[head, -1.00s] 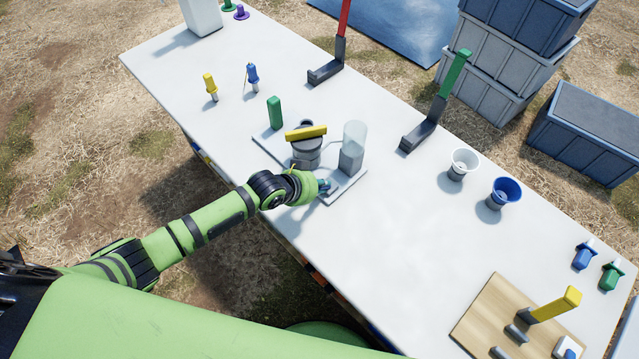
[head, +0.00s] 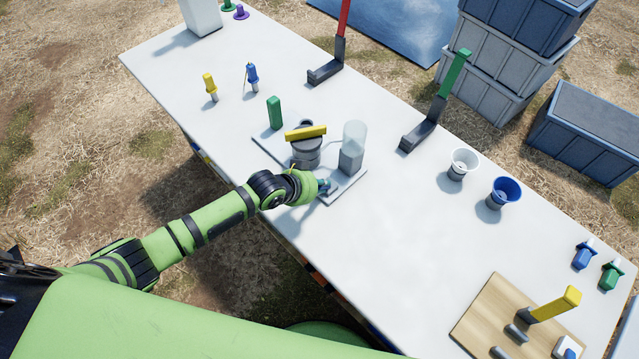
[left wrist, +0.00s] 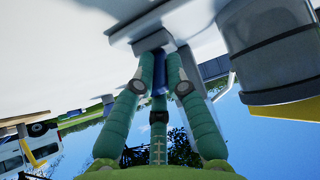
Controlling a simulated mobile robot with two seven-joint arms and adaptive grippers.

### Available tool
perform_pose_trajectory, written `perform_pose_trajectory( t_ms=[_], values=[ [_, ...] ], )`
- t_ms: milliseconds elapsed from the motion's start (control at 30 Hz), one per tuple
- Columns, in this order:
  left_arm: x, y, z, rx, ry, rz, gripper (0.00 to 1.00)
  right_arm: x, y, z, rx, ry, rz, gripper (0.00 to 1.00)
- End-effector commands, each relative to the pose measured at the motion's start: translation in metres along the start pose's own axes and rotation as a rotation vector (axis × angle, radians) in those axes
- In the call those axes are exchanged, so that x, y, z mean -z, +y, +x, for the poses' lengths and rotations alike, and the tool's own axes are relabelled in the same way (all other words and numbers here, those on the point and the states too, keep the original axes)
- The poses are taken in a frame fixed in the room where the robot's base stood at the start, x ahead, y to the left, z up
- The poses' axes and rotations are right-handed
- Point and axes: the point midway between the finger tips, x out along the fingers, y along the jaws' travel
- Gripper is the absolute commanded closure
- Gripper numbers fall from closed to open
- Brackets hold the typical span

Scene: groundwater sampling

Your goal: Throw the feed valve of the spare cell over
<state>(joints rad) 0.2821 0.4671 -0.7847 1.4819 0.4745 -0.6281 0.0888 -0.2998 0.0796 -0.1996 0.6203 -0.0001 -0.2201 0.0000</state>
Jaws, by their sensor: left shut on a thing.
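The cell stands on a grey base plate (head: 262,142) in the middle of the table. It has a grey pot (head: 306,158) with a yellow bar (head: 305,132) across its top and a clear cylinder (head: 354,140) beside it. My left gripper (head: 328,187) is at the plate's near edge, low over it. In the left wrist view its teal fingers (left wrist: 160,82) are closed on a small blue handle, apparently the feed valve (left wrist: 158,76), on a grey mount. The fingers hide most of the handle. The pot also shows at right there (left wrist: 275,55). My right gripper is out of view.
A green upright handle (head: 275,112) stands at the plate's left corner. A red-handled lever (head: 340,45) and a green-handled lever (head: 435,100) stand behind. White (head: 463,163) and blue (head: 505,192) cups stand right. The table between the plate and the wooden board (head: 478,317) is clear.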

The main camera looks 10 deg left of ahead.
Motion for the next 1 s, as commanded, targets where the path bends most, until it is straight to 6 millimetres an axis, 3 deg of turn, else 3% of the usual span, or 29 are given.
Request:
perform_pose_trajectory(
  t_ms=[200, 233, 267, 300, 733, 1000],
  values=[
    [0.001, 0.000, 0.000, 0.000, 0.002, 0.000, 1.00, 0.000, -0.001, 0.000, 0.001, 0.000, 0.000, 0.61],
    [0.001, 0.000, 0.000, 0.000, 0.002, 0.000, 0.74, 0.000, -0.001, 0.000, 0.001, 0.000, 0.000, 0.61],
    [0.001, 0.000, 0.000, 0.000, 0.002, 0.000, 0.62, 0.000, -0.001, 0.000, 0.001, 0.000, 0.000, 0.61],
    [0.001, 0.000, 0.000, 0.000, 0.002, 0.000, 0.57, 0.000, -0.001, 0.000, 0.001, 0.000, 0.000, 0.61],
    [0.000, 0.000, -0.006, 0.000, 0.001, 0.000, 0.57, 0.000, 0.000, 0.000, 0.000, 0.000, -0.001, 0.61],
    [-0.001, 0.000, -0.049, 0.000, 0.001, 0.002, 0.57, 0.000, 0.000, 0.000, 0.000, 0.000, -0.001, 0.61]
  ],
)
